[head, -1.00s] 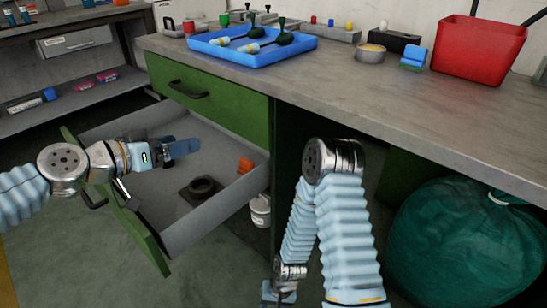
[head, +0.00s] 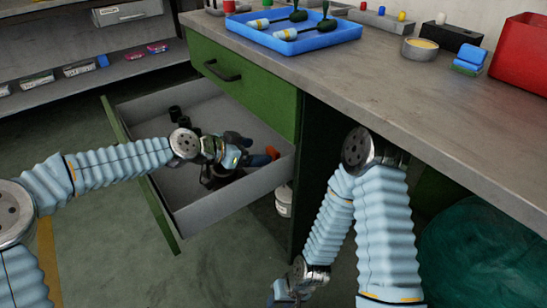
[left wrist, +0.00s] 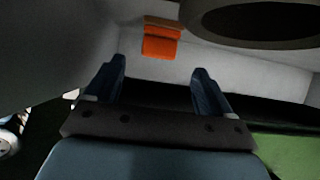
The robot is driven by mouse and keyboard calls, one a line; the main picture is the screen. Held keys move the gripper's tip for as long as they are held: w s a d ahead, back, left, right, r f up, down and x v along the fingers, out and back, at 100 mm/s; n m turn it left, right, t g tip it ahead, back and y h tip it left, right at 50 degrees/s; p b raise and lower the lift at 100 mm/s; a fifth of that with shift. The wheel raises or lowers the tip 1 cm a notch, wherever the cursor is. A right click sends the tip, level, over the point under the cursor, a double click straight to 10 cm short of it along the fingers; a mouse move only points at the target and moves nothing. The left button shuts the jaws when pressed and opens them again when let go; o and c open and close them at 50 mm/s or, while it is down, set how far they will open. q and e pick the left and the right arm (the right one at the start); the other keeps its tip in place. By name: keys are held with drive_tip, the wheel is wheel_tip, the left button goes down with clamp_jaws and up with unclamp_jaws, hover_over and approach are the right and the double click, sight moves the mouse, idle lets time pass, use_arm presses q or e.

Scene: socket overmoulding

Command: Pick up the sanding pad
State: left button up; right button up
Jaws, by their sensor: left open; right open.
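A small orange pad with a brown strip along one edge, which looks like the sanding pad (head: 272,152), is in the open drawer (head: 237,196) near its right wall. It also shows in the left wrist view (left wrist: 161,43), beyond and between my fingertips. My left gripper (head: 258,160) is inside the drawer area, close to the pad. In the left wrist view its two blue fingers (left wrist: 158,75) are apart with nothing between them. My right gripper (head: 283,294) is low by the bench front, partly cut off by the bottom edge, away from the drawer.
Dark round parts (head: 178,117) lie in the drawer, and a dark ring (left wrist: 262,42) is near my left gripper. The workbench (head: 440,110) holds a blue tray (head: 290,45), a tin (head: 420,48) and a blue block (head: 470,58). A white bucket (head: 284,202) stands below.

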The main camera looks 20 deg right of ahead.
sight(271, 150)
use_arm(q)
drive_tip(key=x, duration=0.5)
drive_tip(key=shift+d+r, duration=0.1)
drive_tip(key=c, duration=1.1)
drive_tip(key=shift+r, duration=0.1)
drive_tip(key=shift+c, duration=0.2)
